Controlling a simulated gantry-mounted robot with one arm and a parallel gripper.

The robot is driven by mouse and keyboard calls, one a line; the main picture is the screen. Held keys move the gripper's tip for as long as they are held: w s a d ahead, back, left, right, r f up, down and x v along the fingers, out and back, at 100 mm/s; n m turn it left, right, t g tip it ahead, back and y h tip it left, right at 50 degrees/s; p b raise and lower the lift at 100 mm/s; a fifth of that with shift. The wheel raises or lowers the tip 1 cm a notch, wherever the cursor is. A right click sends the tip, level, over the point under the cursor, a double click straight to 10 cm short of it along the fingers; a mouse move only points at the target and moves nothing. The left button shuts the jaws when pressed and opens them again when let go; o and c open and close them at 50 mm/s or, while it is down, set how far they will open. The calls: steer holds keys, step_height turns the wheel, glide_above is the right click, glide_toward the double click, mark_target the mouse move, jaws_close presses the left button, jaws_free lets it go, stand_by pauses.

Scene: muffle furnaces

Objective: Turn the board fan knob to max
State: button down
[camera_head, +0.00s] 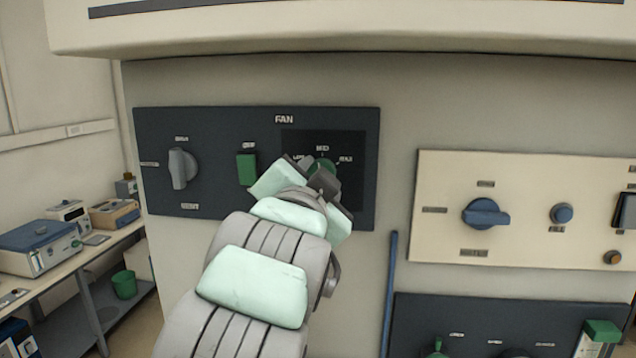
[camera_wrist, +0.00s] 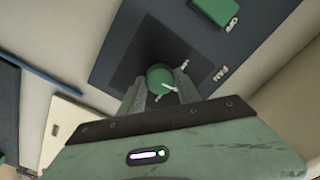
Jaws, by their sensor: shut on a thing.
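The dark fan board (camera_head: 217,140) is on the upper left of the cabinet front, with a "FAN" label on it. Its round green knob (camera_head: 324,167) sits in a darker square on the right, under small marks, and is mostly hidden by my gripper in the head view. In the wrist view the green knob (camera_wrist: 159,77) is between my two fingers, with a white pointer line on it. My gripper (camera_wrist: 160,84) is shut on the knob. In the head view my gripper (camera_head: 318,178) reaches up to the board from below. The knob's exact setting is hard to read.
The same board has a grey rotary switch (camera_head: 182,168) and a green rocker switch (camera_head: 246,168) left of the knob. A cream panel (camera_head: 520,178) with a blue rotary switch (camera_head: 486,213) is at right. A blue vertical bar (camera_head: 389,290) stands below. A bench (camera_head: 100,262) with instruments is at far left.

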steer(key=m+p, duration=0.5)
steer(key=m, duration=0.8)
steer(key=shift+r, duration=0.15)
stand_by(0.4)
steer(key=c, duration=0.9)
jaws_free()
steer(key=shift+o, duration=0.2)
steer(key=shift+s, duration=0.1)
